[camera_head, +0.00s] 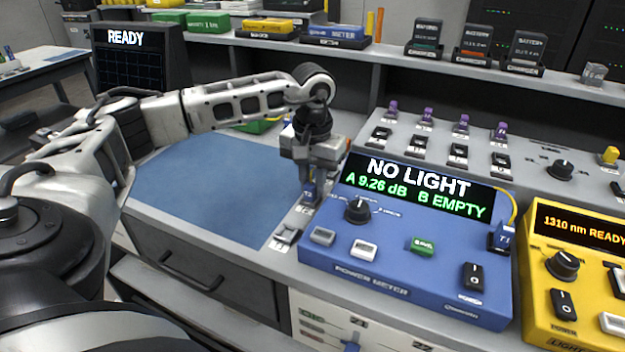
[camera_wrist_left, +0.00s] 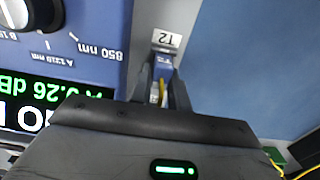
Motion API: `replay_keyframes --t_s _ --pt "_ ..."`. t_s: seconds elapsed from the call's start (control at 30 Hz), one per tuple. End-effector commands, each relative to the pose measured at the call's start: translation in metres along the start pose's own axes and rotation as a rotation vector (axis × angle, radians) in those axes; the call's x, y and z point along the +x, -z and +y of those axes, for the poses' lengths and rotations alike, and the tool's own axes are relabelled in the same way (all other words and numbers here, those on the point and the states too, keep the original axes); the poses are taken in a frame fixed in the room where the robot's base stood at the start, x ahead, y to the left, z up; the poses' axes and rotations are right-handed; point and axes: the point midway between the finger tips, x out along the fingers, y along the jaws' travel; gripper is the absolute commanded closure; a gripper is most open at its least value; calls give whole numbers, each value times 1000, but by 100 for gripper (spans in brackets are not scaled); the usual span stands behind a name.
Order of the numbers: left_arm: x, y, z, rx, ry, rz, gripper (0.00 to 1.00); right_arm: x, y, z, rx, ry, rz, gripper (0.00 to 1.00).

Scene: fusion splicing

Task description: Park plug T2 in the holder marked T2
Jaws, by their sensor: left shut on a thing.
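My left gripper (camera_head: 310,180) points down just left of the blue power meter. It is shut on plug T2, a small blue plug (camera_head: 308,192) with a yellow cable end. In the left wrist view, the plug (camera_wrist_left: 163,64) is between the two dark fingers (camera_wrist_left: 162,92). The white T2 label (camera_wrist_left: 167,39) of the holder lies directly beyond the plug. The holder (camera_head: 303,210) is mostly hidden under the plug; I cannot tell whether the plug is seated in it. My right gripper is not in view.
The power meter (camera_head: 400,265) reads "NO LIGHT", "A 9.26 dB", "B EMPTY". Plug T1 (camera_head: 501,238) is at its right side with a yellow cable. Another small holder (camera_head: 288,235) stands nearer the bench edge. A blue mat (camera_head: 215,190) lies clear on the left.

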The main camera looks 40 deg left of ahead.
Motion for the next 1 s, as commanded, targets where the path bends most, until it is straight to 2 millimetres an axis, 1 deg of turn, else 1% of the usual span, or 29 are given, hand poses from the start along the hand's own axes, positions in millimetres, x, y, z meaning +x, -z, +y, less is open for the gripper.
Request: replay_keyframes --t_s 0.07,0.1,0.17,0.5,0.57,0.67,0.77,1.0 --pt "0 0 0 0 0 0 100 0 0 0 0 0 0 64" --pt "0 0 0 0 0 0 74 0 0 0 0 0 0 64" --pt "0 0 0 0 0 0 58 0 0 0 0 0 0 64" --pt "-1 0 0 0 0 0 57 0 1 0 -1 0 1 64" --pt "-5 1 0 0 -2 3 57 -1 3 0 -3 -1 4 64" --pt "-21 1 1 0 -3 5 57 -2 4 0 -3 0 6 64" --pt "-43 1 0 0 -3 6 57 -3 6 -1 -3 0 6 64" --pt "-103 1 1 1 -3 5 57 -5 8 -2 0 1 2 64"
